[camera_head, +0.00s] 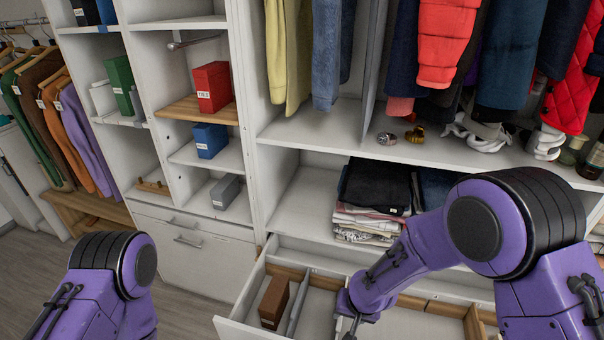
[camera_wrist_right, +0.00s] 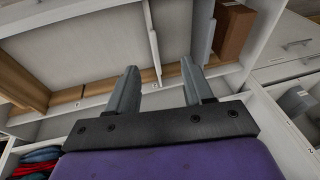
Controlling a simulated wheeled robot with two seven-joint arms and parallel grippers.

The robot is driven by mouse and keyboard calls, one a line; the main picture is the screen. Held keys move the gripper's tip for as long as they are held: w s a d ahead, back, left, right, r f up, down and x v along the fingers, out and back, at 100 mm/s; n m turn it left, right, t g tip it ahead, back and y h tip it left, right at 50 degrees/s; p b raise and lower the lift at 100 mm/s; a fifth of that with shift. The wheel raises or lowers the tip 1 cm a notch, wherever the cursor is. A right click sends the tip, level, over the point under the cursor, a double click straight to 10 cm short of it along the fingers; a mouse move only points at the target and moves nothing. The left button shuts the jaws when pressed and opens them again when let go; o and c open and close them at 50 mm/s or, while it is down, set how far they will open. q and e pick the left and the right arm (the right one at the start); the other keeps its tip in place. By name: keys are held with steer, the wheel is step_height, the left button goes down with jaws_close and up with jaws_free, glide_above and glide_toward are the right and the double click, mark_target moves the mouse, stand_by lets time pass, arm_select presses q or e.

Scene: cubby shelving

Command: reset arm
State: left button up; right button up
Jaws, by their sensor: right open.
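My right arm reaches down over the open drawer (camera_head: 240,328) in the head view, and its gripper tip (camera_head: 350,328) is near the bottom edge. In the right wrist view the right gripper (camera_wrist_right: 160,82) has its two fingers spread with nothing between them. It is over the drawer, beside a thin divider. A brown box (camera_head: 273,302) stands in the drawer's left compartment, left of the gripper; it also shows in the right wrist view (camera_wrist_right: 232,30). My left arm shows at the lower left, but its gripper is out of view.
Cubbies at left hold a red box (camera_head: 212,86), a blue box (camera_head: 210,140), a grey box (camera_head: 225,191) and a green box (camera_head: 119,86). Folded clothes (camera_head: 375,190) lie on the shelf above the drawer. Clothes hang above. Floor (camera_head: 35,265) is clear at lower left.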

steer(key=s+d+f+m+t+h+b, duration=0.25)
steer(key=s+d+f+b, duration=0.25)
steer(key=s+d+f, duration=0.5)
steer(key=s+d+f+b, duration=0.1)
steer(key=s+d+f, duration=0.1)
steer(key=s, duration=0.3)
steer(key=s+d+f+m+g+h+b, duration=0.1)
steer(key=s+d+f+b, duration=0.1)
steer(key=s, duration=0.4)
steer(key=s+d+f+g+h+b, duration=0.1)
steer(key=s+d+f+b, duration=0.1)
steer(key=s+d+f, duration=0.2)
steer(key=shift+s+d+f+m, duration=0.25)
steer(key=shift+s+f+m, duration=0.1)
steer(key=shift+s+f, duration=0.5)
steer(key=shift+s+r, duration=0.1)
